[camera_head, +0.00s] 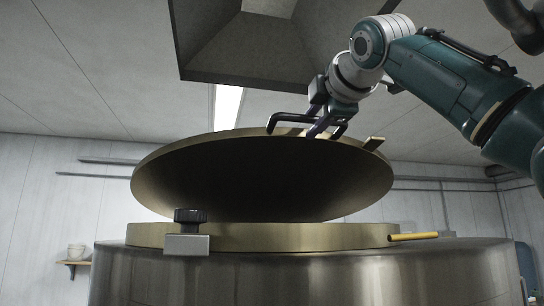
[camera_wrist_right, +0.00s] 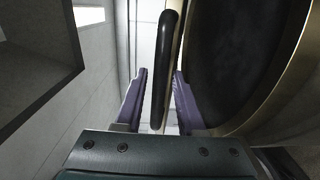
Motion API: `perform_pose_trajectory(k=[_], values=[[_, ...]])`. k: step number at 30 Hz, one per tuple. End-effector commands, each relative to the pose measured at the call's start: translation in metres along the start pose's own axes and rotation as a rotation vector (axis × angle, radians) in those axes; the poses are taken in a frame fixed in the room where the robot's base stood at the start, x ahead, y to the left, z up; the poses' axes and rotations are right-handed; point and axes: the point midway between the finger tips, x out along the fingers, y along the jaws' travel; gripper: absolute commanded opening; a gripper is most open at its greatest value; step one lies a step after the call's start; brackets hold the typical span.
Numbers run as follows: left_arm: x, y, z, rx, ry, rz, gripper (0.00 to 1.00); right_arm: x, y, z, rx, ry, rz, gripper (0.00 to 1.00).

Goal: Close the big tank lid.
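The big tank lid (camera_head: 250,180) is a round brass-coloured disc, raised and tilted above the steel tank (camera_head: 300,278), with its dark underside facing me. A gap shows between the lid and the brass rim (camera_head: 290,237) at the front. A black bar handle (camera_head: 283,118) stands at the lid's upper edge. My right gripper (camera_head: 318,130) is at this handle. In the right wrist view, the handle (camera_wrist_right: 167,70) runs between its two purple fingers (camera_wrist_right: 160,78), which stand apart with a gap visible on the left side. My left gripper is not in view.
A black-knobbed clamp (camera_head: 188,232) sits at the tank's front left, and a yellow bar (camera_head: 413,236) sticks out at the right of the rim. A grey hood (camera_head: 255,50) hangs above. A small wall shelf (camera_head: 73,263) is at the far left.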

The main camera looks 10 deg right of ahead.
Motion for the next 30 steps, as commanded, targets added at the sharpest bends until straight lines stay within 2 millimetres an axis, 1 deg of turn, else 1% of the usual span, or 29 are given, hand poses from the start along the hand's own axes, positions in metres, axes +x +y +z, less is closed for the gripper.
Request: perform_pose_trajectory(k=[1, 9, 10, 30], values=[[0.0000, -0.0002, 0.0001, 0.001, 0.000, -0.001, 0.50, 0.0000, 0.0000, -0.0001, 0.000, 0.000, 0.000, 0.32], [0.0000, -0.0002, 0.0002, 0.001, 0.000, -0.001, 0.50, 0.0000, -0.0001, -0.0002, 0.000, 0.000, 0.000, 0.01], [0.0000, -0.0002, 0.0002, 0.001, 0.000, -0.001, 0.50, 0.0000, -0.0001, -0.0002, 0.000, 0.000, 0.000, 0.00], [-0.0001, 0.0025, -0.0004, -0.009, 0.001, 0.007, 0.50, 0.0004, -0.0006, -0.0002, 0.000, 0.000, -0.001, 0.00]])
